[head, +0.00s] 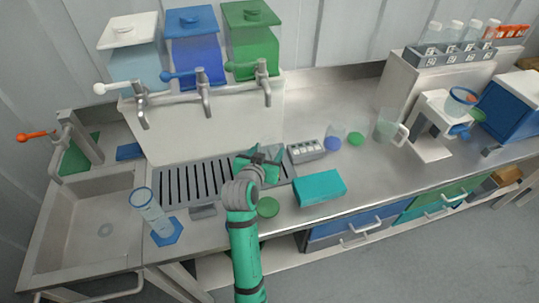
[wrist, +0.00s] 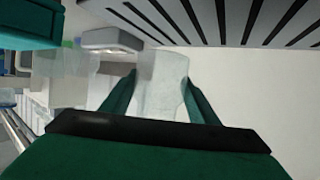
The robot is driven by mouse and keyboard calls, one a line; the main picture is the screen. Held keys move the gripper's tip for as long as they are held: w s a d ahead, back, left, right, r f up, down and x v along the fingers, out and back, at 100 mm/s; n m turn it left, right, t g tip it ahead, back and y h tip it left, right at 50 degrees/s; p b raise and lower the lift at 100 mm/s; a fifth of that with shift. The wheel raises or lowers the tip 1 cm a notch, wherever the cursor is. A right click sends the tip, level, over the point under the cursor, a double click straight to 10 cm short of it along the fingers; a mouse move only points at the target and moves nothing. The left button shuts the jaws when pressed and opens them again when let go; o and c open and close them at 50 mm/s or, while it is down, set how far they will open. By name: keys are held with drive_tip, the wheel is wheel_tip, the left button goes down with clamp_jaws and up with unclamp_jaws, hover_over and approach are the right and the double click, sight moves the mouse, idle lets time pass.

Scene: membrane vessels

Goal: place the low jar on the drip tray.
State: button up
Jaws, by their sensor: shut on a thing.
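The low jar (wrist: 163,82) is pale and translucent and sits between the two green fingers of my gripper (wrist: 160,98) in the wrist view. My gripper is shut on it. In the head view my gripper (head: 259,159) is over the right end of the drip tray (head: 178,186), and the jar is mostly hidden by the gripper and arm. The drip tray is a grey slotted plate on the counter below the dispensers. Its dark slots (wrist: 232,22) also show along the top of the wrist view. I cannot tell whether the jar touches the tray.
White, blue and green dispensers with taps (head: 206,105) stand behind the tray. A clear cylinder (head: 150,207) stands left on a blue hexagonal mat. A teal box (head: 320,188), a green disc (head: 268,207) and a small grey rack (head: 306,151) lie right of my arm. The sink (head: 105,230) is far left.

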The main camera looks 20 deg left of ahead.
sight(269, 158)
drive_tip(key=shift+w+f, duration=0.15)
drive_tip(key=shift+f, duration=0.85)
drive_tip(key=shift+w+f, duration=0.15)
drive_tip(key=shift+f, duration=0.8)
drive_tip(key=o, duration=1.2)
drive_tip(key=shift+f, duration=0.15)
drive_tip(key=v, duration=1.2)
drive_tip(key=shift+r, duration=0.2)
